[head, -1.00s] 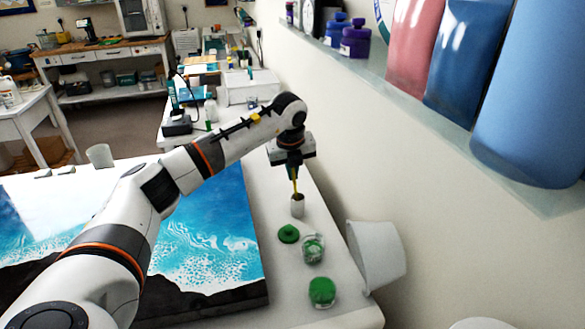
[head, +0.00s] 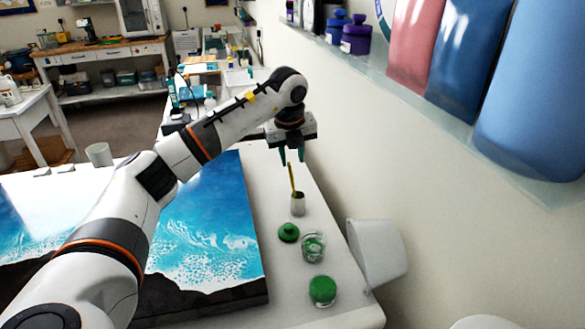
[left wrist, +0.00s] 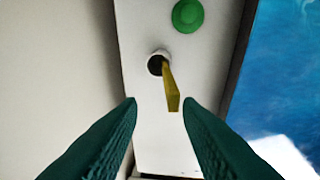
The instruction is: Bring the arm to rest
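My left gripper (head: 292,157) is open and empty above the small cup (head: 297,204) on the white table. A yellow stick (head: 292,178) stands tilted in the cup, its upper end just below the fingertips. In the left wrist view the two green fingers (left wrist: 160,103) are spread apart, with the yellow stick (left wrist: 171,90) between and beyond them, leaning out of the dark-mouthed cup (left wrist: 158,63). My right gripper shows in neither view.
A green lid (head: 288,233), a glass jar (head: 313,247) and a green-topped jar (head: 322,291) stand near the cup. A white bucket (head: 377,250) is at the table's right edge by the wall. The blue resin panel (head: 215,215) lies to the left.

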